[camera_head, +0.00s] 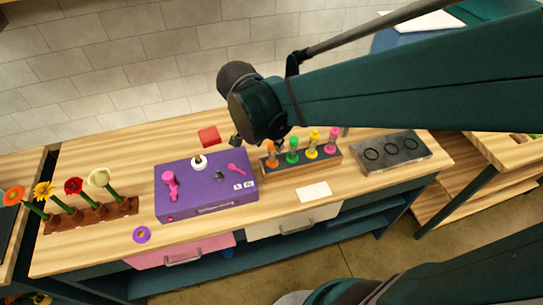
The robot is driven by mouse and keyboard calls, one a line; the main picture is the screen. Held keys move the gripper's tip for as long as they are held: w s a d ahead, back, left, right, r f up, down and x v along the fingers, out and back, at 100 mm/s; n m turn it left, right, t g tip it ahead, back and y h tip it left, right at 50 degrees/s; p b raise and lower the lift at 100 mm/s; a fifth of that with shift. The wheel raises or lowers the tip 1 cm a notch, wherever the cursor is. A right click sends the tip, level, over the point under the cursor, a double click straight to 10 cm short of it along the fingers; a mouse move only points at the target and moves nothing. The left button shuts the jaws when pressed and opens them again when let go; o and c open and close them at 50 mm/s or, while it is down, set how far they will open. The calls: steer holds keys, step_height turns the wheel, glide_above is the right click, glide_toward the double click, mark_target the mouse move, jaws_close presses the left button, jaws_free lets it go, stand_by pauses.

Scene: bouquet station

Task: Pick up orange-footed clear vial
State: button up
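The orange-footed clear vial (273,157) is the leftmost of several vials in a wooden rack (302,165) on the table. Beside it stand vials with green (292,154), yellow (313,150) and pink (331,146) parts. My arm comes in from the right and ends above and behind the table. A small dark part of my gripper (236,141) shows below the wrist, left of the orange vial and apart from it. Most of my gripper is hidden behind my arm, so its fingers cannot be made out.
A purple box (215,210) with pink and white pieces stands left of the rack. A red block (208,136) is behind it. A grey tray (405,152) with dark rings is at right, a white card (314,192) in front. Flowers stand in a brown holder (90,218) at left.

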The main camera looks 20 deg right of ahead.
mark_target(270, 147)
steer(key=shift+w+a+f+m+h, duration=0.3)
steer(key=shift+w+a+f+m, duration=0.1)
steer(key=shift+w+m, duration=0.15)
steer(key=shift+f, duration=0.1)
steer(key=shift+x, duration=1.15)
steer(key=shift+f, duration=0.1)
steer(key=shift+x, duration=2.55)
